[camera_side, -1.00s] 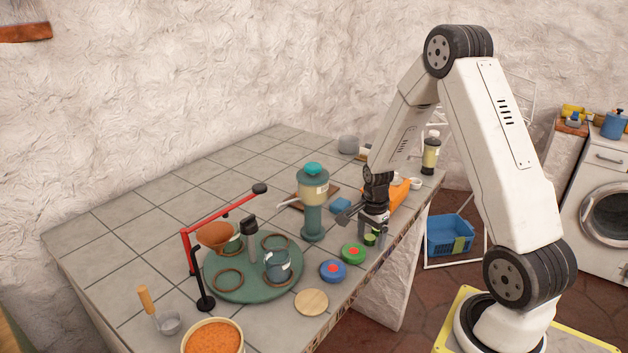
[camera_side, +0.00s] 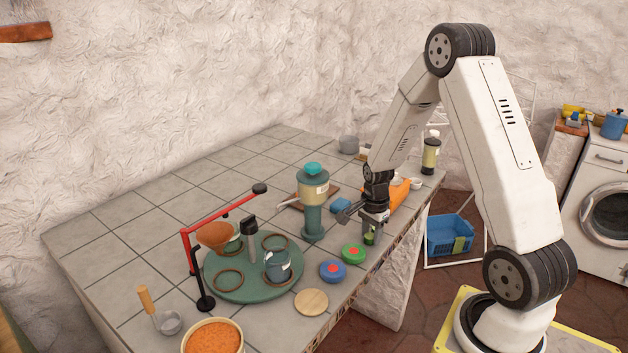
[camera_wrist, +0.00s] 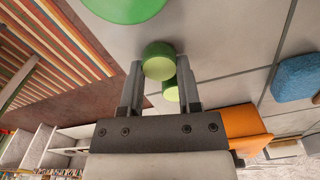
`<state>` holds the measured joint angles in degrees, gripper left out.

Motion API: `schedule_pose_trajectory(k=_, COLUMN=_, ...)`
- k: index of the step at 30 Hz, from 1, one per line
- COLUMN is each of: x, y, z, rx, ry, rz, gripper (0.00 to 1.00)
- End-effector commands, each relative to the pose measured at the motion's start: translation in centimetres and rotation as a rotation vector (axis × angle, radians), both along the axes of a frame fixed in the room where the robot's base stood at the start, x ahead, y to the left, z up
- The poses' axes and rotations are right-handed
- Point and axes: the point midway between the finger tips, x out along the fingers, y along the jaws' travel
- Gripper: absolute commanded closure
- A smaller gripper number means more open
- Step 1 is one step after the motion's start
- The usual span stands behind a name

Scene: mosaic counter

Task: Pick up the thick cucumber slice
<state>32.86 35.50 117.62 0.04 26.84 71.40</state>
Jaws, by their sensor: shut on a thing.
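The thick cucumber slice (camera_wrist: 158,62) has a dark green rind and a pale green face. It lies between the fingertips of my gripper (camera_wrist: 159,72) in the wrist view, and the fingers are shut on it. A second, partly hidden green piece (camera_wrist: 170,91) shows behind it, close to the right finger. In the side view my gripper (camera_side: 372,236) points down at the counter's front edge, with the green slice (camera_side: 369,239) at its tips. I cannot tell clearly whether the slice is off the counter.
A green disc (camera_side: 352,253) with a red centre lies just in front of my gripper, and a blue one (camera_side: 333,270) beyond it. A blue sponge (camera_side: 340,205), an orange object (camera_side: 398,194) and a teal dispenser (camera_side: 313,205) stand close by. Back-left tiles are clear.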

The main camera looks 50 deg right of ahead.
Motion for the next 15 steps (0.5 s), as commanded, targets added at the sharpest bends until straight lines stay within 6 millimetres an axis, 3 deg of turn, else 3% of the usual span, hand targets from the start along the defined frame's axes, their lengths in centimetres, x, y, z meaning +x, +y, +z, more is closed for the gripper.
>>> schedule_pose_trajectory(k=9, x=0.0, y=0.0, z=2.8, rx=-0.002, ry=-0.003, rz=0.000, gripper=1.00)
schedule_pose_trajectory(k=15, x=-1.5, y=0.7, z=4.7, rx=-0.001, ry=-0.001, rz=0.000, gripper=1.00)
